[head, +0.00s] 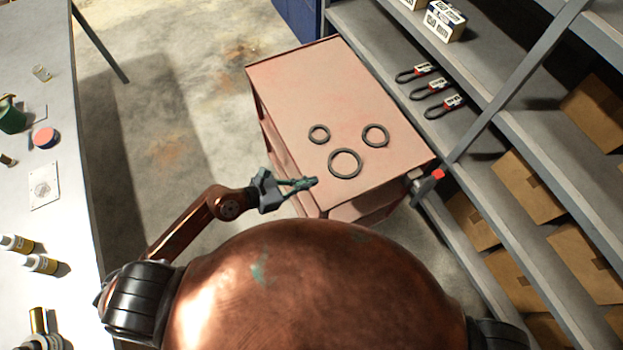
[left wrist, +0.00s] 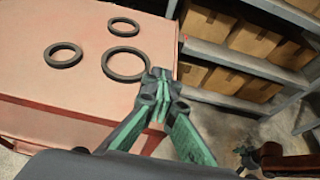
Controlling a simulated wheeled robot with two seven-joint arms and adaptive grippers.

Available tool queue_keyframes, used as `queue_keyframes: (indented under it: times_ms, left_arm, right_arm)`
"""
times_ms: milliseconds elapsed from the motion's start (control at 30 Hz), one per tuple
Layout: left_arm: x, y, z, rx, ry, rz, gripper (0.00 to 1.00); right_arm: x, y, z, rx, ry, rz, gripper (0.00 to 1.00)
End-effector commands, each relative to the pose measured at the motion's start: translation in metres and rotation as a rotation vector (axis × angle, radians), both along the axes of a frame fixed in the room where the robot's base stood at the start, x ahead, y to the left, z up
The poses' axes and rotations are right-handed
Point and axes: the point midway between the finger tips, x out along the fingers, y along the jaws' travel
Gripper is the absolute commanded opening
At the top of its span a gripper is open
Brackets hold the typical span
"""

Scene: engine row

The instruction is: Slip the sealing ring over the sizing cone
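Three dark rings lie flat on the pink cart top (head: 300,88): a small ring (head: 319,134), a medium ring (head: 376,135) and the largest ring (head: 345,163) nearest me. All three also show in the left wrist view, with the largest ring (left wrist: 125,64) beyond my fingertips. I cannot tell which is the sealing ring, and I cannot make out a sizing cone. My left gripper (head: 314,182) is at the cart's near left edge, short of the largest ring. Its fingertips meet with nothing between them. My right gripper (left wrist: 247,156) shows small in the left wrist view, its fingers unclear.
A grey shelf rack (head: 480,95) with boxes and several red-tagged loops stands right of the cart. A grey, red-tipped object (head: 430,184) is at the cart's right corner. The long grey bench (head: 40,110) on the left holds small items. Open floor lies between bench and cart.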

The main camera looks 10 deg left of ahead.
Motion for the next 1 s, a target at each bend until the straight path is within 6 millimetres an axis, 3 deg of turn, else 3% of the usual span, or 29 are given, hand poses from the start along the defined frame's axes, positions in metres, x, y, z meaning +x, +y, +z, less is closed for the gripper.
queue_keyframes:
  times_ms: [167,1000]
  left_arm:
    - [0.0002,-0.0001,0.0,0.0,0.0,0.0,0.0]
    - [0.0004,-0.0003,-0.0001,-0.001,-0.001,0.0,0.58]
  right_arm:
    - [0.0007,-0.0003,0.0002,0.0,-0.001,0.0,1.0]
    - [0.0007,-0.0052,0.0006,-0.005,-0.001,0.003,1.0]
